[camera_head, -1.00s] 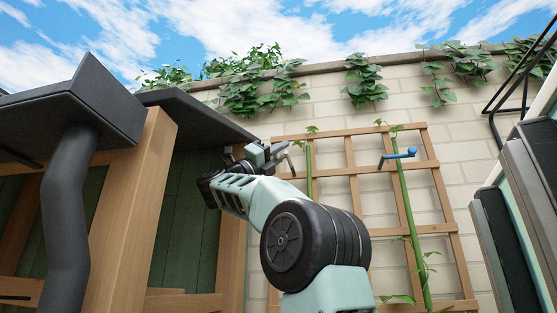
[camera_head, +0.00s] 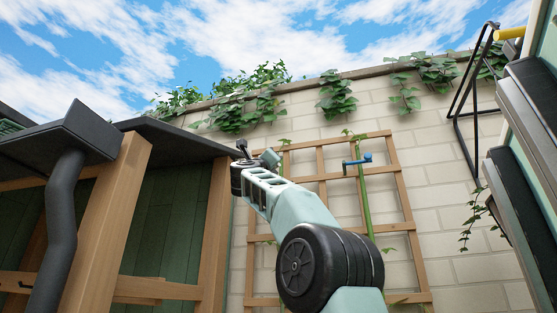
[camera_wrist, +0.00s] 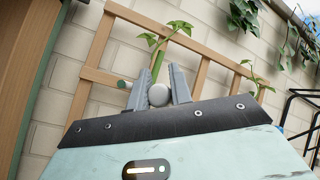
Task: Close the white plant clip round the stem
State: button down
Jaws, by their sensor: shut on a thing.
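My gripper (camera_wrist: 160,72) has its two grey fingers on either side of a white round piece, the white plant clip (camera_wrist: 158,95). The clip is held low between the fingers, with a green stem (camera_wrist: 156,62) rising just behind it. I cannot tell whether the clip goes round the stem or is closed. A dark green cylindrical end (camera_wrist: 124,84) sticks out left of the left finger. In the head view my gripper (camera_head: 256,156) is at the trellis's left side, and the white clip is not discernible there.
A wooden trellis (camera_head: 320,177) stands against a pale brick wall (camera_head: 430,150). A blue clip (camera_head: 357,160) sits on another green stem (camera_head: 364,200) to the right. A wooden shed frame (camera_head: 112,215) is close on the left. A black bracket (camera_head: 458,115) is at the right.

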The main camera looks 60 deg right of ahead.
jog(key=n+t+y, duration=0.1)
jog(key=t, duration=0.1)
jog(key=d+n+t+y, duration=0.1)
jog(key=t, duration=0.2)
jog(key=s+d+n+t+y+b, duration=0.1)
jog(key=t, duration=0.1)
jog(key=shift+s+f+n, duration=0.1)
jog(key=shift+n, duration=0.2)
jog(key=shift+s+d+n+t+y+b, duration=0.15)
jog(key=shift+d+n+t+y, duration=0.2)
jog(key=shift+n+t+y, duration=0.55)
jog(key=shift+w+d+n+t+y+b, duration=0.1)
jog(key=shift+d+n+t+y, duration=0.3)
jog(key=shift+t+y, duration=0.9)
jog(key=shift+s+d+n+t+y+b, duration=0.15)
jog(key=shift+d+n+t+y, duration=0.15)
jog(key=shift+n+t+y, duration=0.8)
jog(key=shift+w+m+t+h, duration=0.1)
jog(key=shift+m+t+h, duration=0.2)
jog(key=c, duration=1.6)
grip_release()
jog(key=shift+o, duration=0.2)
